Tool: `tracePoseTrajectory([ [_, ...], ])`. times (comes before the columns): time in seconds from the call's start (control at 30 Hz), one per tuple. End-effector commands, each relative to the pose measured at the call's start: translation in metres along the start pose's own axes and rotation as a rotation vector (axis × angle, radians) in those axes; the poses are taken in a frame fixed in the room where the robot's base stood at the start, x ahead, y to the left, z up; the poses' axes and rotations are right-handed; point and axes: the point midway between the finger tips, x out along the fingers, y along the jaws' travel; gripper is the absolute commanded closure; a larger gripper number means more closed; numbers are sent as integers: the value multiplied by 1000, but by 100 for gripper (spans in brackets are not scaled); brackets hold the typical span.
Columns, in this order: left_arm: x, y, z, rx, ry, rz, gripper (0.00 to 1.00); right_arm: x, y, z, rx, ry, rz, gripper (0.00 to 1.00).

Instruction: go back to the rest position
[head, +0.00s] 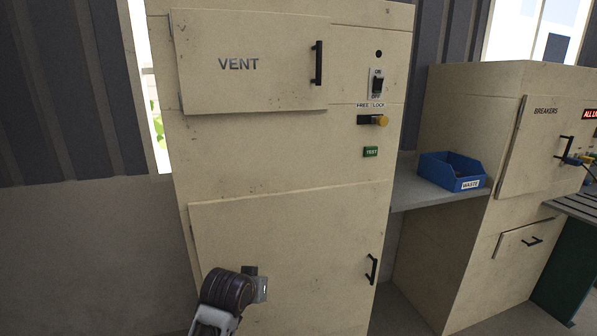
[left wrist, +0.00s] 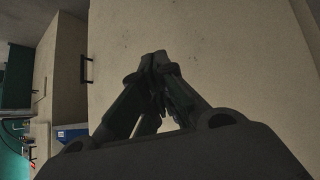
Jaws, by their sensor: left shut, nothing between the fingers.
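My left gripper (left wrist: 158,60) shows in the left wrist view with its dark fingers together and nothing between them. It is in front of a beige panel, which fills most of that view. The gap between the fingertips and the panel is hard to judge. In the head view, part of my left arm shows low in the picture, in front of the lower door (head: 300,245) of the beige cabinet (head: 270,150). The fingers cannot be made out there. My right gripper is in neither view.
The cabinet has a VENT door (head: 250,85), a switch (head: 377,84), a yellow knob (head: 380,120) and a green TEST button (head: 371,152). A blue WASTE bin (head: 450,172) sits on a grey shelf (head: 415,190) at right, beside the BREAKERS cabinet (head: 465,95).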

Motion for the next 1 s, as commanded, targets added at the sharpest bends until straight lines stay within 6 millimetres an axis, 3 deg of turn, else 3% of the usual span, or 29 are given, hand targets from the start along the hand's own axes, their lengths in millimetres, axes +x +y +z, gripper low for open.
tracePoseTrajectory([
  [0.03, 1, -5, 14, 0, -21, -4, 100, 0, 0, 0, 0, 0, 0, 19],
  [0.47, -8, -43, 116, 14, -168, -31, 100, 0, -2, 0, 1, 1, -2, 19],
  [1.0, -47, -81, 233, 57, -353, -59, 100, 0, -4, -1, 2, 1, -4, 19],
])
